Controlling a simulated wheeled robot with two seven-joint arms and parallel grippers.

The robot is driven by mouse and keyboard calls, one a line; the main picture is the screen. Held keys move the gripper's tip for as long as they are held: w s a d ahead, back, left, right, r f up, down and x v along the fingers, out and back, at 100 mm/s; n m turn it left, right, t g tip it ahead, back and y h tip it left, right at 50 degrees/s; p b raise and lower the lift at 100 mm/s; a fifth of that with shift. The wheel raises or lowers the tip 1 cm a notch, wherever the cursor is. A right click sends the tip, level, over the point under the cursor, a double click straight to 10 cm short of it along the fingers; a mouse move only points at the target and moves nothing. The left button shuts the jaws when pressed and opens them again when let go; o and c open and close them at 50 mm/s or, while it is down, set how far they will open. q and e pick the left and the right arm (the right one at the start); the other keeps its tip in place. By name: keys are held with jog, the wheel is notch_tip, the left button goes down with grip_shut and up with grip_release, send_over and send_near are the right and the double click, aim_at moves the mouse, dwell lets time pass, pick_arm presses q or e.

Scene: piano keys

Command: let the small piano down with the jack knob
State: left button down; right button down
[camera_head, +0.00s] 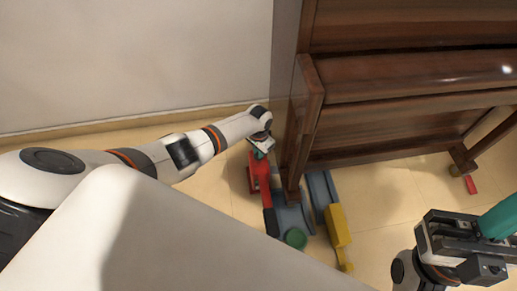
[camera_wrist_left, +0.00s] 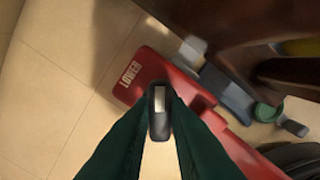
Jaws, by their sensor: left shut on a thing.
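The small piano (camera_head: 410,88) is dark brown wood and stands on the right in the head view. A red jack (camera_head: 262,172) is on the floor by its near left leg. In the left wrist view the red jack (camera_wrist_left: 143,76) carries the word LOWER. My left gripper (camera_head: 263,146) reaches down over the red jack. In the left wrist view my left gripper (camera_wrist_left: 160,112) is shut on the jack knob (camera_wrist_left: 158,94), which is dark with a pale face. My right gripper (camera_head: 490,225) has teal fingers and is cut off by the frame edge.
Blue pieces (camera_head: 322,190), a green round part (camera_head: 295,238) and a yellow block (camera_head: 338,226) are on the floor near the piano leg. A small red piece (camera_head: 471,185) is by the far right leg. A pale wall (camera_head: 130,60) stands at the back left.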

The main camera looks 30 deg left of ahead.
pick_arm(q)
jog(key=m, duration=0.3)
jog(key=shift+m, duration=2.1)
jog(key=c, duration=1.4)
grip_release()
